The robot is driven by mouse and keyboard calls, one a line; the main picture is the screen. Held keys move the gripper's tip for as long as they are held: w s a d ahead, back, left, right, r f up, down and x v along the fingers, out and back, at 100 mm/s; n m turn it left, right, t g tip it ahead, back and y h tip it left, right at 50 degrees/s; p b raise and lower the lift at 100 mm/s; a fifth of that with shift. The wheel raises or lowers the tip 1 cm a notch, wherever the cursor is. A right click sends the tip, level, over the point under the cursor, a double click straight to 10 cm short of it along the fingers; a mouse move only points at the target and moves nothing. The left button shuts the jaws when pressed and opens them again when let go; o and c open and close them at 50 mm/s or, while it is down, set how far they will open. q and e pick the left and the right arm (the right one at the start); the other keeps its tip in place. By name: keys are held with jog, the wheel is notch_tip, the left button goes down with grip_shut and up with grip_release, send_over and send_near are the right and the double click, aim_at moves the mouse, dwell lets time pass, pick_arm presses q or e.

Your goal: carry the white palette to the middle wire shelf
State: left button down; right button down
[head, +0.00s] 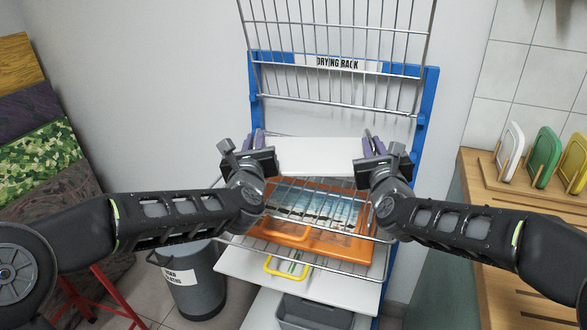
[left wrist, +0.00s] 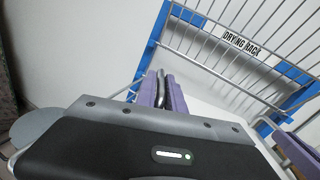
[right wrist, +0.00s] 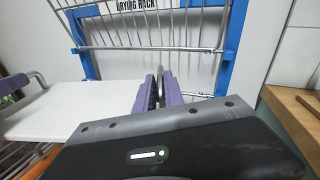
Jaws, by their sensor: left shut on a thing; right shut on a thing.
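The white palette (head: 316,152) is held roughly level between my two grippers, in front of the blue-framed drying rack (head: 428,108). My left gripper (head: 259,140) is shut on its left end, and the left wrist view shows a grey metal handle (left wrist: 161,86) between purple fingers. My right gripper (head: 373,144) is shut on its right end. The palette appears above a wire shelf (head: 362,186) that carries an orange tray (head: 284,232) and a painted picture (head: 318,206). Upper wire shelves (head: 335,25) rise behind it. I cannot tell its exact gap to the shelves.
A white board (head: 240,264) with a yellow handle (head: 285,272) lies lower in the rack, above a grey bin (head: 312,314). A dark cloth bin (head: 190,290) stands left. At right, a wooden counter (head: 474,192) carries upright white, green and yellow boards (head: 542,157).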

pick_arm(q)
jog(key=shift+d+r, duration=0.2)
jog(key=shift+r, duration=0.05)
pick_arm(e)
jog(key=shift+s+a+r, duration=0.1)
pick_arm(q)
jog(key=shift+f, duration=0.15)
